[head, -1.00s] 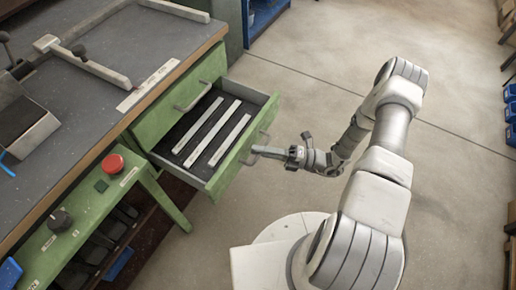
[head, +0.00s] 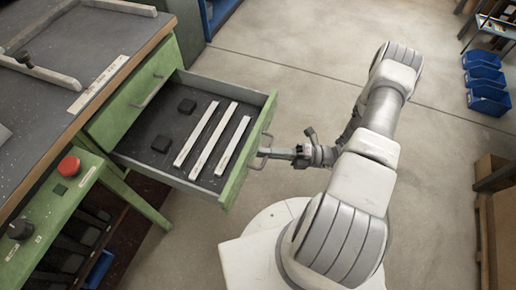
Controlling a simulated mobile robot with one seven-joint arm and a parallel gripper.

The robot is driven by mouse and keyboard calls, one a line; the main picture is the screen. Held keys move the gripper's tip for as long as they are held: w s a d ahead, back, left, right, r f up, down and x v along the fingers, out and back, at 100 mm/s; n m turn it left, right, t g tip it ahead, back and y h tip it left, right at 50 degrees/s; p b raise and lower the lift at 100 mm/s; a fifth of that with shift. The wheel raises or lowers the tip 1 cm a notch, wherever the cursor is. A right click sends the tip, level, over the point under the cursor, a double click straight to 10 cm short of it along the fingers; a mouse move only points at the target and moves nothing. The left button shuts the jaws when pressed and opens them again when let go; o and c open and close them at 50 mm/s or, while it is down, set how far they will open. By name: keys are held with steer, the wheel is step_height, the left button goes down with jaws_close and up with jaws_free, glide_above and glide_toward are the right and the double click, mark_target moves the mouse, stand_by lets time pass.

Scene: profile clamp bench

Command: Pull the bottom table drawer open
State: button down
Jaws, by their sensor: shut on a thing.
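The bottom table drawer (head: 172,173) is green-fronted with grey walls and stands well out from the bench. My gripper (head: 270,152) reaches in from the right and is shut on this handle. The fingertips are small in the head view, so their exact contact is hard to see. The upper drawer (head: 128,107) is closed.
The dark bench top (head: 40,110) is at the left, with pale rails on it. A red button (head: 69,166) sits on a green panel. Blue bins (head: 484,77) stand at the far right. The concrete floor between is clear.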

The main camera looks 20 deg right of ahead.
steer(key=shift+s+d, duration=0.2)
steer(key=shift+d, duration=0.1)
steer(key=c, duration=0.9)
jaws_free()
steer(key=v, duration=1.7)
steer(key=shift+s+d+r, duration=0.1)
steer(key=shift+d, duration=0.1)
